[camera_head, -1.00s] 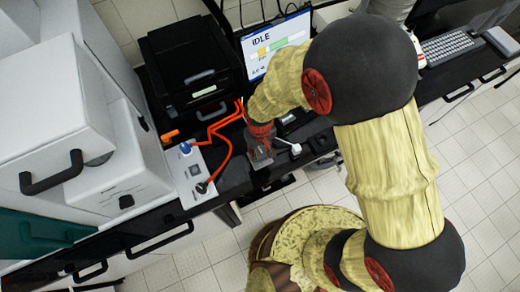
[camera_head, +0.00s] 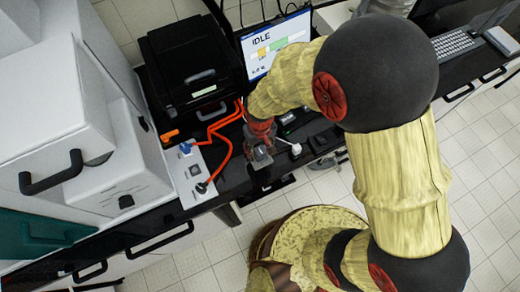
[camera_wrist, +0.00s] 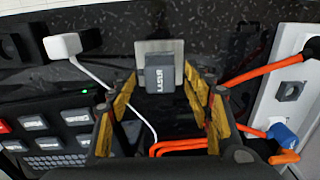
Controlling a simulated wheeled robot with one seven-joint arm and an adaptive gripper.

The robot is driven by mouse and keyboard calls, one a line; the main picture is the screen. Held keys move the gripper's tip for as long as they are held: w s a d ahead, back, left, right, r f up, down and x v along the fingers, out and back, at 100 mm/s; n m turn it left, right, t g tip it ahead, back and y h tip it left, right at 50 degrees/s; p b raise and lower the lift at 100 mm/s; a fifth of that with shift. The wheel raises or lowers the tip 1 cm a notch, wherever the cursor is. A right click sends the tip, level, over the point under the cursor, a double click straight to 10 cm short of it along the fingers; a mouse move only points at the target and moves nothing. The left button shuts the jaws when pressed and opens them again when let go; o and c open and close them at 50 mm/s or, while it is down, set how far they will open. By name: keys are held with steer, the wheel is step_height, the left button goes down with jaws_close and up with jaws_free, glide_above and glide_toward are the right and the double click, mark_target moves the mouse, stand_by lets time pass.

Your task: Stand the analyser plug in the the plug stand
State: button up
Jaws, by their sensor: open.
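A small grey block with white lettering (camera_wrist: 159,81), too blurred to read surely, stands in front of a pale metal plate (camera_wrist: 145,48) in the wrist view. I cannot tell for sure whether block and plate are the plug and its stand. My gripper (camera_wrist: 164,98) is open, its yellow-padded fingers on either side of the block with gaps showing. In the head view my gripper (camera_head: 262,155) is low over the bench edge. A blue plug (camera_wrist: 284,135) and a black plug (camera_head: 201,187) with orange cables sit in a white panel (camera_head: 190,160).
A white plug (camera_wrist: 62,45) with a white cable lies left of my gripper in the wrist view. A black machine (camera_head: 193,65) and a screen reading IDLE (camera_head: 277,45) stand behind. Orange cables (camera_wrist: 180,145) run close to my fingers. White cabinets (camera_head: 60,100) fill the left.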

mark_target(260, 151)
step_height(260, 151, up, 10)
stand_by(0.3)
steer(key=shift+f, duration=0.1)
stand_by(0.4)
steer(key=s+d+r+m+t+b, duration=0.2)
steer(key=d+r+b, duration=0.4)
steer(key=d, duration=0.5)
steer(key=s+d+r+m+t+b, duration=0.3)
steer(key=s+d+r+m+b, duration=0.1)
steer(key=d, duration=0.7)
step_height(260, 151, up, 3)
steer(key=shift+s+d+f+t+b, duration=0.2)
steer(key=shift+s+d+t+b, duration=0.15)
steer(key=shift+s+b, duration=0.6)
steer(key=shift+w, duration=0.2)
steer(key=shift+c, duration=0.6)
